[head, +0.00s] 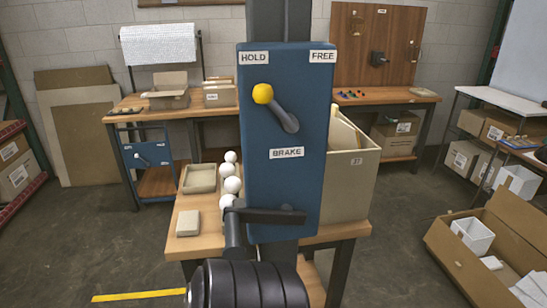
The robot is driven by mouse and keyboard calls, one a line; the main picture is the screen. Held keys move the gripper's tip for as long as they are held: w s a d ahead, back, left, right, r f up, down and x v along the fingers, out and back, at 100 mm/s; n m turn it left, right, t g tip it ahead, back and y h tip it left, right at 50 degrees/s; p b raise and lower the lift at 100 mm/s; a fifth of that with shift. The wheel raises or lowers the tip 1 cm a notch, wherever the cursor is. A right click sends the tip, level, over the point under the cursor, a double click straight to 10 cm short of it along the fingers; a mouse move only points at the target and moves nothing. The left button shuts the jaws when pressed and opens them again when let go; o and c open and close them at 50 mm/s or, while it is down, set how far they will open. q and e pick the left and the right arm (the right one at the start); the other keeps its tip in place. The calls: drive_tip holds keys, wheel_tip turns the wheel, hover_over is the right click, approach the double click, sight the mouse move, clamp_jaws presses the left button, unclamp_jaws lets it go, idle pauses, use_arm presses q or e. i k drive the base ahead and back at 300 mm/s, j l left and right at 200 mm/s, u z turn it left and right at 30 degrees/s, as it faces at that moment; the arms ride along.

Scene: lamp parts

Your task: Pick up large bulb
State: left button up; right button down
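Several white round bulbs stand in a row on the wooden table (211,246), just left of a blue brake panel (285,190). A larger-looking one (232,185) is near the middle of the row. A smaller one (231,156) is at the far end. The nearest bulb (227,201) is partly covered by a dark lever in front. I cannot tell for certain which bulb is the large one.
The panel, with its yellow-knobbed lever (263,94), hides the table's middle. A shallow tray (184,191) and a small beige block (188,223) are left of the bulbs. A tall beige box (352,185) stands right. An open carton (450,240) is on the floor at right.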

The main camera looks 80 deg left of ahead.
sight(231, 185)
drive_tip(key=u, duration=2.8)
drive_tip(key=z, duration=0.15)
drive_tip(key=i+j+z, duration=0.2)
drive_tip(key=j+z, duration=0.25)
drive_tip(key=i+j+z, duration=0.1)
drive_tip(key=j+z, duration=0.3)
drive_tip(key=i+j+z, duration=0.1)
drive_tip(key=j+z, duration=0.35)
drive_tip(key=l, duration=0.1)
